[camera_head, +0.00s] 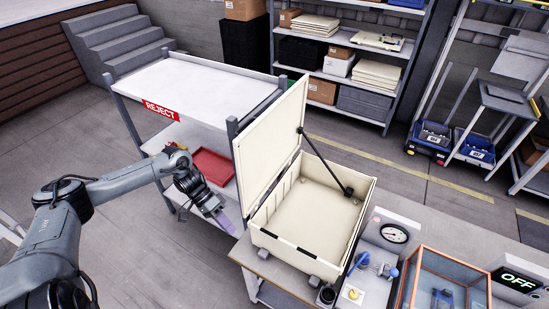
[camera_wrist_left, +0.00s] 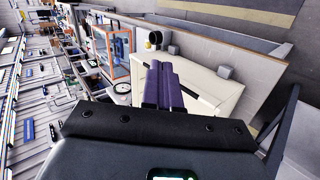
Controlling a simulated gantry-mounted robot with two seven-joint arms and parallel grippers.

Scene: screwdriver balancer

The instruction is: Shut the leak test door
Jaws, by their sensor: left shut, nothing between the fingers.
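The leak test box (camera_head: 305,262) is a cream chamber at the bench's left end. Its door (camera_head: 268,142), a cream lid hinged at the left, stands open and nearly upright. A dark stay (camera_head: 326,166) runs from the door to the box's right inner side. The box inside is empty. My left gripper (camera_head: 224,221), with purple fingers, is shut and empty, left of the box and low on the door's outer side. In the left wrist view the shut fingers (camera_wrist_left: 162,85) show before a cream panel (camera_wrist_left: 205,85); I cannot tell whether they touch it. My right gripper is in neither view.
A white-topped REJECT rack (camera_head: 195,85) with a red tray (camera_head: 212,166) stands behind my left arm. Right of the box are a gauge (camera_head: 394,233), a copper-framed clear case (camera_head: 440,272) and an OFF display (camera_head: 519,280). Shelves (camera_head: 345,85) stand at the back.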

